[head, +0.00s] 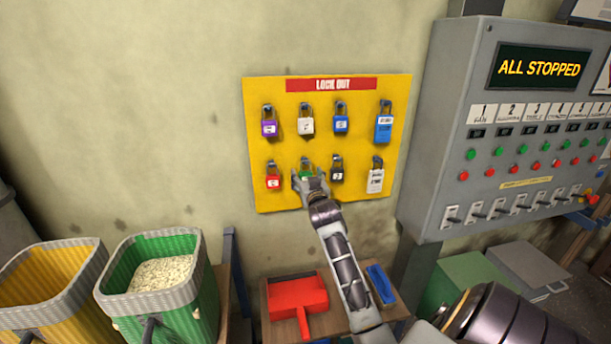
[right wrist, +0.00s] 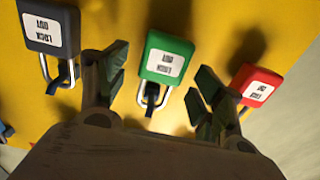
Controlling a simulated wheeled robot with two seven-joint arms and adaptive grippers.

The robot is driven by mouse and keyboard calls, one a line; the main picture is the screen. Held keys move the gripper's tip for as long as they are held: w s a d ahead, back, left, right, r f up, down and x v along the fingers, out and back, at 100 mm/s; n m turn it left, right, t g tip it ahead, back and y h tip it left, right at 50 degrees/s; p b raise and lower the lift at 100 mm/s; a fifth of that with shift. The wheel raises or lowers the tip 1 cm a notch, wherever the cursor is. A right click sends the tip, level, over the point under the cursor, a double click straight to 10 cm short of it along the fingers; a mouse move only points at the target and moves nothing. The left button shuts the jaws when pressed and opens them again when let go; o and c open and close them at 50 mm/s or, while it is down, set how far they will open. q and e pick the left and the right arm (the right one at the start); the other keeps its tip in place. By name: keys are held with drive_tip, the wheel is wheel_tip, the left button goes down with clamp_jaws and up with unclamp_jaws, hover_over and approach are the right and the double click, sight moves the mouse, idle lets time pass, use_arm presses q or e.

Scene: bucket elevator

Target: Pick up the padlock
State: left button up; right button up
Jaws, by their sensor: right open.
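The yellow lock-out board (head: 263,140) hangs on the wall with several padlocks on hooks. My right gripper (head: 308,178) is at the green padlock (head: 306,164) in the lower row and partly hides it. In the right wrist view the green padlock (right wrist: 166,57) hangs between the open fingers of my right gripper (right wrist: 158,84), apart from both. The black padlock (right wrist: 52,28) and the red padlock (right wrist: 256,82) flank it there. In the head view the red padlock (head: 273,181) is left of the gripper and the black padlock (head: 337,175) is right of it. My left gripper is not in view.
Purple (head: 269,127), white (head: 306,125) and blue (head: 341,123) padlocks hang in the upper row, close above my gripper. A grey control cabinet (head: 440,140) stands to the right. Below are a red dustpan (head: 297,296) and a green bucket (head: 190,300).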

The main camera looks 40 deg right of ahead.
drive_tip(key=shift+x, duration=1.15)
drive_tip(key=c, duration=1.2)
drive_tip(key=shift+r, duration=0.1)
drive_tip(key=shift+r, duration=0.65)
drive_tip(key=b+v, duration=0.3)
drive_tip(key=v, duration=1.5)
